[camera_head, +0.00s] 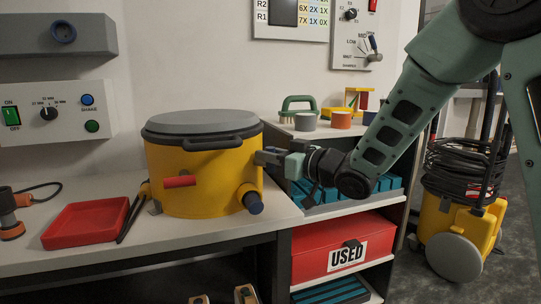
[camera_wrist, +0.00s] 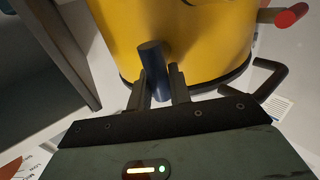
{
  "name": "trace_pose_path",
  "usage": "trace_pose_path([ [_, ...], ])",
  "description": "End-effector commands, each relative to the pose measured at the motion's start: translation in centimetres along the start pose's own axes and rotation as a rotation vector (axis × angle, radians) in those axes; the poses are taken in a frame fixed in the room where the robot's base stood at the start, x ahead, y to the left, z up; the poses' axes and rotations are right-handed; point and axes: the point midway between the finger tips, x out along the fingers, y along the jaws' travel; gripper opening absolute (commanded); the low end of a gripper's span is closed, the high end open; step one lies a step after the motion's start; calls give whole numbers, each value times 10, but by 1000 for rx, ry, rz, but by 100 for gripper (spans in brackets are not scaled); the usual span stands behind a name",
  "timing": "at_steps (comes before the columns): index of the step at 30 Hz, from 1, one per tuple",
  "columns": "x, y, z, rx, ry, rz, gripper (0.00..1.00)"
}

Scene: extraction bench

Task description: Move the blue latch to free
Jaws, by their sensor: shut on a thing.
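The exact contact is partly hidden by the fingers.
A red handle (camera_head: 180,181) sticks out of the drum's front. A red tray (camera_head: 86,223) and a dark tool lie to its left on the bench. A shelf with a red box marked USED (camera_head: 340,250) stands to the right, under my arm.

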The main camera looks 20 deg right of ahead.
Motion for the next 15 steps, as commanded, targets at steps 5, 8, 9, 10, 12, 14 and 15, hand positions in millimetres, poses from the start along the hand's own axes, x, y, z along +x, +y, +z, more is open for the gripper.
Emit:
trace_pose_path([
  [5, 0, -1, 2, -35, 8, 0, 0],
  [8, -1, -2, 3, -79, 17, 0, 0],
  [9, -1, -2, 4, -102, 22, 0, 0],
  [10, -1, -3, 4, -121, 26, 0, 0],
  [12, -1, -4, 6, -171, 36, 0, 0],
  [14, -2, -5, 6, -219, 46, 0, 0],
  [15, -2, -6, 7, -254, 53, 0, 0],
])
